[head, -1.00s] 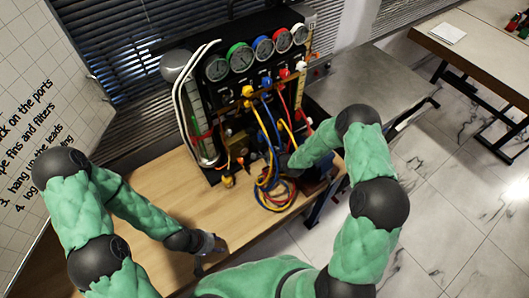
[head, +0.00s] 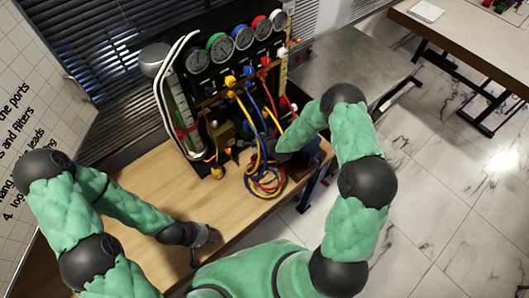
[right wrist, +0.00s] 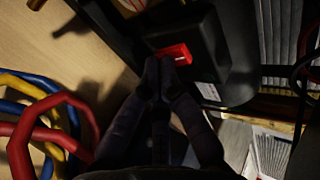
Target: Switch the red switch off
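The red switch (right wrist: 173,54) shows in the right wrist view as a red rocker on a dark box (right wrist: 195,45). My right gripper (right wrist: 158,66) has its fingertips together, right at the near edge of the switch; whether they touch it I cannot tell. Nothing shows between the fingers. In the head view my right forearm reaches to the lower right of the gauge rig (head: 222,65), and the switch is hidden there. My left gripper (head: 203,247) is over the front edge of the wooden bench, empty, its fingers apart, far from the switch.
Blue, yellow and red hoses (head: 265,183) hang in loops in front of the rig, close to my right gripper. The wooden bench top (head: 150,185) is clear left of the rig. A grey side table (head: 350,75) and a second table (head: 460,45) stand to the right.

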